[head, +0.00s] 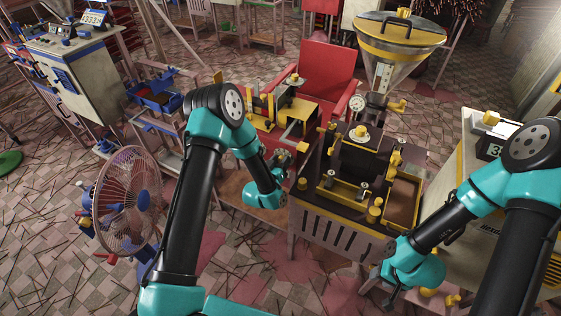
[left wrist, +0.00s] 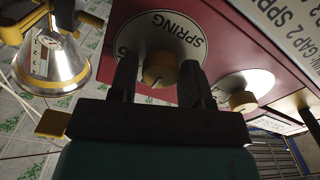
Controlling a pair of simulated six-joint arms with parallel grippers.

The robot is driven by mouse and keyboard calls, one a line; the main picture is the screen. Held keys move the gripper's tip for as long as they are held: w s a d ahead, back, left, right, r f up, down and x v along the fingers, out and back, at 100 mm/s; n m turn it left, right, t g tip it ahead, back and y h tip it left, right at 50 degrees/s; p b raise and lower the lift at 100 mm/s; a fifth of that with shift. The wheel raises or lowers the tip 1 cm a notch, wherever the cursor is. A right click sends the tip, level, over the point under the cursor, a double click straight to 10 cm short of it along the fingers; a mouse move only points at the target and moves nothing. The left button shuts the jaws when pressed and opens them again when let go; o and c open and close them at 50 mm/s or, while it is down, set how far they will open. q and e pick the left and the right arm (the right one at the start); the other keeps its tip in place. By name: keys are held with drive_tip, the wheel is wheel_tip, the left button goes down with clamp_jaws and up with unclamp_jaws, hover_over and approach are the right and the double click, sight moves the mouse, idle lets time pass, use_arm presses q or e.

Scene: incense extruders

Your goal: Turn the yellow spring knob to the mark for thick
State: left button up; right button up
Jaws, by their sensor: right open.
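In the left wrist view the yellow spring knob (left wrist: 159,69) sits on a white round dial marked SPRING (left wrist: 172,36) on a red panel (left wrist: 226,50). The two dark fingers of my left gripper (left wrist: 159,80) stand on either side of this knob, very close to it. I cannot tell whether they press on it. The thick mark is not readable; the fingers cover part of the dial. In the head view my left gripper (head: 290,158) is by the red machine (head: 326,68), and the knob cannot be made out. My right gripper (head: 389,296) is open and empty, low at the right.
A second yellow knob (left wrist: 243,101) on its own white dial is close to the right finger. A hopper (head: 397,48) and a dark extruder table (head: 308,212) stand right of my left gripper. A fan (head: 128,190) stands at the left.

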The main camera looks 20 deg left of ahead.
use_arm(q)
drive_tip(key=c, duration=0.6)
drive_tip(key=shift+m, duration=0.4)
drive_tip(key=shift+d+m, duration=0.1)
drive_tip(key=shift+m, duration=3)
drive_tip(key=o, duration=0.9)
drive_tip(key=shift+o, duration=0.2)
drive_tip(key=v, duration=1.7)
drive_tip(key=shift+s, duration=0.25)
